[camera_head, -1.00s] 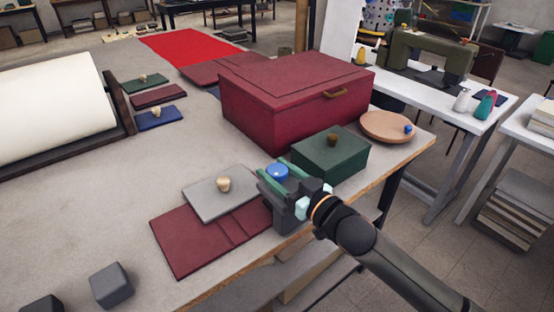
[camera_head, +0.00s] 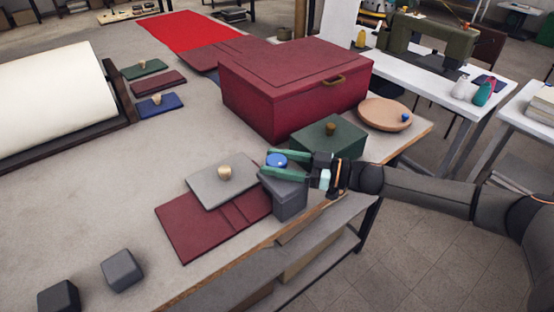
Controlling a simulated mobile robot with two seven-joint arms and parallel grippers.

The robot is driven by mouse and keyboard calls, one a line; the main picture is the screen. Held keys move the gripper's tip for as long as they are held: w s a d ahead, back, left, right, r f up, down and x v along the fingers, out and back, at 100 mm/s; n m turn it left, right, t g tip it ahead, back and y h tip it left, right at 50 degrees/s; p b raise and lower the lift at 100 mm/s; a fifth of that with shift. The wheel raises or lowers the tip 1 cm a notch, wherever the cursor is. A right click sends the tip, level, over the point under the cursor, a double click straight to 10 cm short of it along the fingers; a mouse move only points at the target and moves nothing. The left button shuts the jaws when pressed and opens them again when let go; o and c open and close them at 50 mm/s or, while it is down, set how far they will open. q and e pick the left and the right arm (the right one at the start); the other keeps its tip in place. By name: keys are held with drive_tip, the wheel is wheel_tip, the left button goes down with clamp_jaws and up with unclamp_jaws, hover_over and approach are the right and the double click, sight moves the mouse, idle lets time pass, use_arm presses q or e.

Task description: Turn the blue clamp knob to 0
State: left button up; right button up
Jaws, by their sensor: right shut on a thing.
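The blue clamp knob (camera_head: 276,160) sits on top of a dark grey block (camera_head: 287,198) near the table's front edge. My right gripper (camera_head: 276,162) comes in from the right, with its green fingers on either side of the knob, shut on it. The fingers hide part of the knob's sides, and I cannot read any marking or number on it. My left gripper is not in view.
A grey panel with a gold knob (camera_head: 207,187) lies on a maroon folder (camera_head: 185,232) left of the block. A green box (camera_head: 343,142) and a large maroon chest (camera_head: 260,102) stand behind. Two dark cubes (camera_head: 122,270) stand at the front left.

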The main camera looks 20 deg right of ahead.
drive_tip(key=shift+n+g+y, duration=0.6)
drive_tip(key=shift+n+g, duration=0.2)
drive_tip(key=shift+g, duration=0.3)
drive_tip(key=o, duration=1.4)
drive_tip(key=shift+a, duration=0.1)
drive_tip(key=shift+b+v, duration=1.05)
drive_tip(key=shift+v, duration=5.25)
